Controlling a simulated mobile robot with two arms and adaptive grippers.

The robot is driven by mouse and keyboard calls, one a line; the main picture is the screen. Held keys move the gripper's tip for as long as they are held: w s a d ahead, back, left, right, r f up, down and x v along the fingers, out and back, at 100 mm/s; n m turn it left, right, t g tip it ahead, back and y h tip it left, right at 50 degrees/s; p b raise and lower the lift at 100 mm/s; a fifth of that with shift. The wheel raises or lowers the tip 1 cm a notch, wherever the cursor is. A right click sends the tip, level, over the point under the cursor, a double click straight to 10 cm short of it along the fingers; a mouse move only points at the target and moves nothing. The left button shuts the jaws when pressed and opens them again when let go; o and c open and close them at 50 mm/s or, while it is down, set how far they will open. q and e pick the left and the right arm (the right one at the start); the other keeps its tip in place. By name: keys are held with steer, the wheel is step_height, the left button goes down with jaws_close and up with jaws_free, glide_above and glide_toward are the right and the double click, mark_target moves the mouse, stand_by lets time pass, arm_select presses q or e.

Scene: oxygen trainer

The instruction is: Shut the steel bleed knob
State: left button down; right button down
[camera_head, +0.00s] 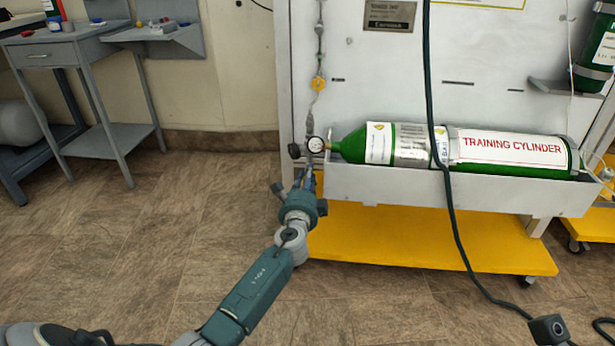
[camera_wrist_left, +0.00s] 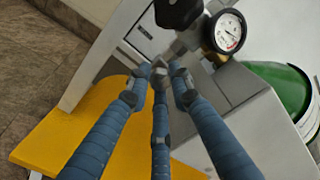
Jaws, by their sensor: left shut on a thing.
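My left gripper (camera_head: 304,182) is at the valve and gauge fittings by the left end of the green cylinder (camera_head: 352,147). In the left wrist view the blue fingers of the left gripper (camera_wrist_left: 160,76) come together on a small steel piece, the bleed knob (camera_wrist_left: 159,67), below the fittings. The fingertips hide most of the knob, and its turn position cannot be told. A round white gauge (camera_wrist_left: 229,33) is to the right of the fingertips, and a black knob (camera_wrist_left: 178,12) is above them. My right gripper is not in view.
The cylinder lies in a white tray (camera_head: 450,190) on a white panel cart with a yellow base (camera_head: 400,240). A dark cable (camera_head: 447,200) hangs in front of it. A grey bench (camera_head: 60,40) stands at the left. The floor between is clear.

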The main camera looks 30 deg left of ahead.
arm_select(q)
steer(key=shift+s+f, duration=0.1)
steer(key=shift+f, duration=0.1)
steer(key=c, duration=1.5)
jaws_free()
steer(key=shift+a, duration=0.1)
steer(key=shift+c, duration=0.2)
steer(key=shift+r, duration=0.1)
steer(key=v, duration=1.2)
